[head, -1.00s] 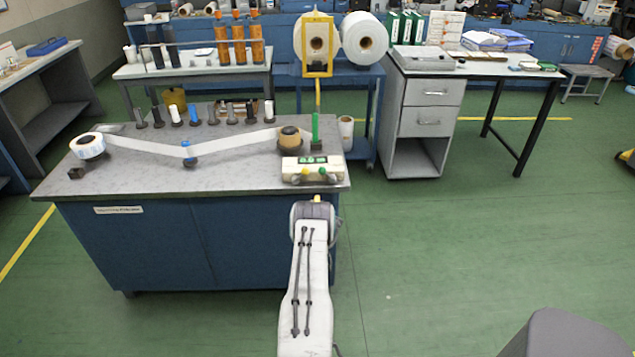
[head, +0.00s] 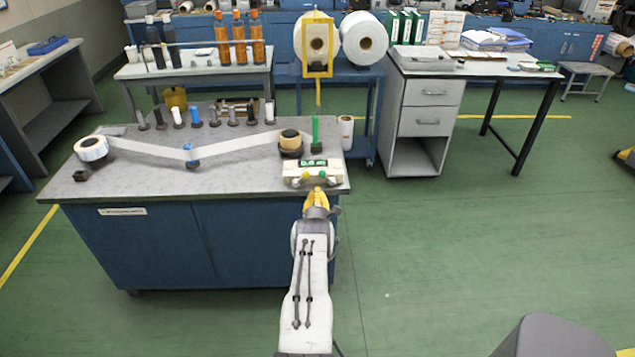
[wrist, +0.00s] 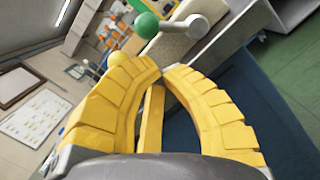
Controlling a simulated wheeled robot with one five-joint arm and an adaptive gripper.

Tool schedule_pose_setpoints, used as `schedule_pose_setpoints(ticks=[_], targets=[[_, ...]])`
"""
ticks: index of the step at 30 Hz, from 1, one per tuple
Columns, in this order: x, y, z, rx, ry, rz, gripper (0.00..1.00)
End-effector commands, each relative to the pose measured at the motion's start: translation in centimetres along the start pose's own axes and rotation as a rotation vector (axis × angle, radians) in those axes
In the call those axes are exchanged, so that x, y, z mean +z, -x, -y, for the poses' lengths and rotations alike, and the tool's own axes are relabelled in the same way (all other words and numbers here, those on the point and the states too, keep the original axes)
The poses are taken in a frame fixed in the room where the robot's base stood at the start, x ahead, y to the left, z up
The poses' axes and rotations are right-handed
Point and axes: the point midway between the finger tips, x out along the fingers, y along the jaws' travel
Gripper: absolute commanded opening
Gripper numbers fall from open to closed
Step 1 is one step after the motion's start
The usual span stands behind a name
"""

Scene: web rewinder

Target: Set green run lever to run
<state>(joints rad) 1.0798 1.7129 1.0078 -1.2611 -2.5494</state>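The yellow knob (wrist: 117,58) is partly behind the left finger. My gripper (head: 318,191) is just in front of the box, below the knobs. In the wrist view its yellow fingertips (wrist: 160,70) meet, with nothing seen between them. It appears apart from the green knob.
The grey bench top (head: 230,178) carries a white web running from a roll (head: 91,148) at left, past a blue roller (head: 191,157), to a brown-cored roll (head: 290,139). A green post (head: 315,130) stands behind the box. Open floor lies to the right.

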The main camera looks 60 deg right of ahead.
Motion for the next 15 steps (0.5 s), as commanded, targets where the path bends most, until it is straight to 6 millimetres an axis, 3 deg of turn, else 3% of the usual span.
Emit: schedule_pose_setpoints(ticks=[15], targets=[[-0.2,-3.9,0.1,0.001,0.000,0.001,0.00]])
